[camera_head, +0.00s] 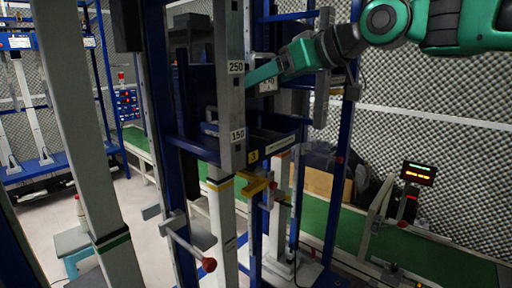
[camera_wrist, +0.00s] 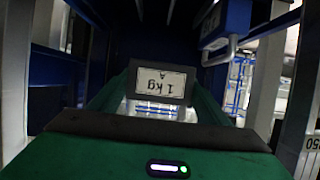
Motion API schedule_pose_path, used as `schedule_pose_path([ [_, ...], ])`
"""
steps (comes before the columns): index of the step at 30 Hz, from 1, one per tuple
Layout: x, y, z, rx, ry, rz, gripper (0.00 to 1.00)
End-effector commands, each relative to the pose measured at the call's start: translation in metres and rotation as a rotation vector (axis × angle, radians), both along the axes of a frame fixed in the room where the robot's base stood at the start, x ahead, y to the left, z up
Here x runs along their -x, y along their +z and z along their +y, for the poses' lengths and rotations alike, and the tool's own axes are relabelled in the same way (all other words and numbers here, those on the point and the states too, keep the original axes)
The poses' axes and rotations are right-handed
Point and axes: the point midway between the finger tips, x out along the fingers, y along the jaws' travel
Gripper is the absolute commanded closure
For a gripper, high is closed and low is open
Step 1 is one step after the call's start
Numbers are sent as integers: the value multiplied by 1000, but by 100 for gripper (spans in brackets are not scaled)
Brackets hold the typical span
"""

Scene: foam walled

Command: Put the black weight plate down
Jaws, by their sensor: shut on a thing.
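The black weight plate (camera_wrist: 161,84) is between the two green fingers of my gripper (camera_wrist: 160,97) in the wrist view. Its white label reads "1 kg" upside down. My gripper (camera_head: 264,74) also shows in the head view, reaching from the upper right into a blue and grey rack. The post marked 250 and 150 stands close to its tip. In the head view a small pale label shows at the fingers, but most of the plate is hidden or too dark to tell. I cannot tell whether it touches anything below.
A dark bin (camera_head: 270,139) with a yellow tag "3" sits in the rack below my gripper. The grey post (camera_head: 231,90) stands to its left. A yellow bracket (camera_head: 252,185) and a red-knobbed lever (camera_head: 207,264) stick out lower down. A green conveyor (camera_head: 345,228) runs behind.

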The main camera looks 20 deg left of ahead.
Motion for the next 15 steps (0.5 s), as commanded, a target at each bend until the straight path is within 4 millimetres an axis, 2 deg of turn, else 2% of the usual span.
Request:
schedule_pose_path([
  [5, 1, 7, 7, -5, 3, -3, 87],
  [15, 2, -37, 9, -4, 5, -1, 87],
])
